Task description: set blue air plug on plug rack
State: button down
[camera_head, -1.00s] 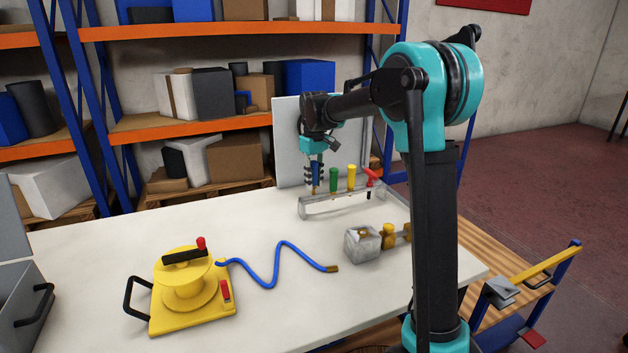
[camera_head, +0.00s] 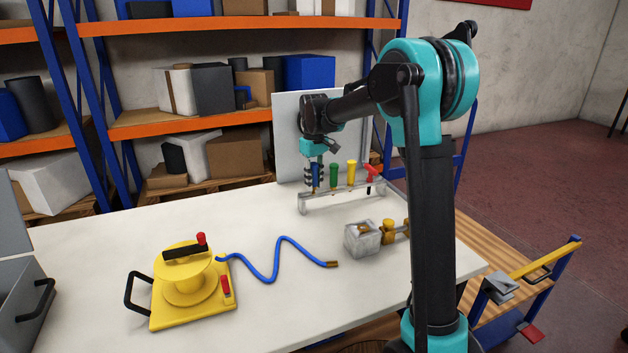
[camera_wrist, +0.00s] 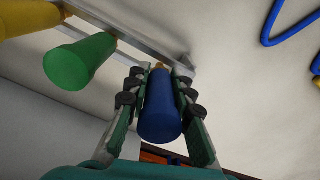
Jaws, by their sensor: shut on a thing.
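The blue air plug (camera_wrist: 160,108) is between the fingers of my gripper (camera_wrist: 157,95), which is shut on it. In the head view the blue plug (camera_head: 315,175) is upright in my gripper (camera_head: 314,176), at the left end of the plug rack (camera_head: 340,195). In the wrist view its brass tip is close to the end of the rack rail (camera_wrist: 140,48); whether it is seated in the rack I cannot tell. A green plug (camera_head: 333,175), a yellow plug (camera_head: 351,172) and a red plug (camera_head: 371,176) stand along the rack to the right.
A yellow reel (camera_head: 190,285) stands at the front left of the white table (camera_head: 110,240). A blue hose (camera_head: 270,262) with a brass end lies in the middle. A grey block with brass fittings (camera_head: 362,240) sits in front of the rack. A grey panel (camera_head: 290,135) stands behind the rack.

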jog(key=shift+f, duration=0.75)
jog(key=c, duration=1.3)
grip_release()
jog(key=shift+o, duration=0.2)
notch_tip(320, 180, up, 12)
